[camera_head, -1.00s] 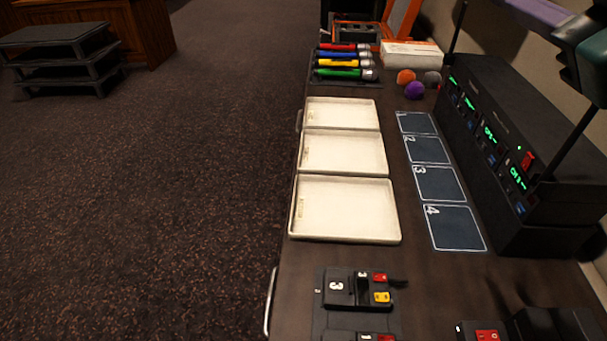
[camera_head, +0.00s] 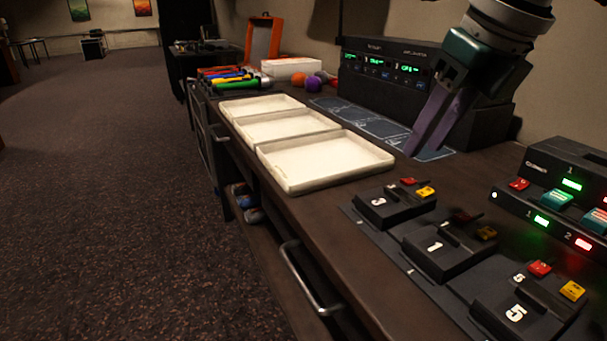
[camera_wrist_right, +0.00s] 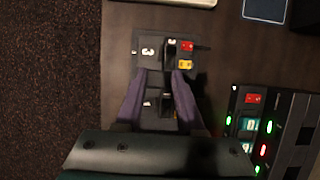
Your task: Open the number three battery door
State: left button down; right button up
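The black pack marked 3 (camera_head: 391,207) lies on a dark mat, with a red and a yellow tab at its far end. It also shows in the right wrist view (camera_wrist_right: 151,51), just ahead of my fingertips. I cannot make out its battery door as open or shut. My right gripper (camera_head: 424,152) hangs over the desk beyond the pack, with purple fingers pointing down. In the right wrist view its fingers (camera_wrist_right: 160,74) are spread with nothing gripped between them. My left gripper is not in view.
Packs marked 1 (camera_head: 447,251) and 5 (camera_head: 527,305) lie nearer on the mat. A lit charger (camera_head: 545,205) stands to their right. White trays (camera_head: 330,185) line the desk's left edge. A black receiver rack (camera_head: 385,82) stands behind. A drawer handle (camera_head: 307,283) sticks out in front.

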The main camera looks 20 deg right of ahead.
aim_at(393, 192)
jog(key=b+x, duration=0.1)
jog(key=x, duration=0.8)
jog(key=shift+f, duration=0.15)
jog(key=shift+c, duration=0.3)
grip_shut()
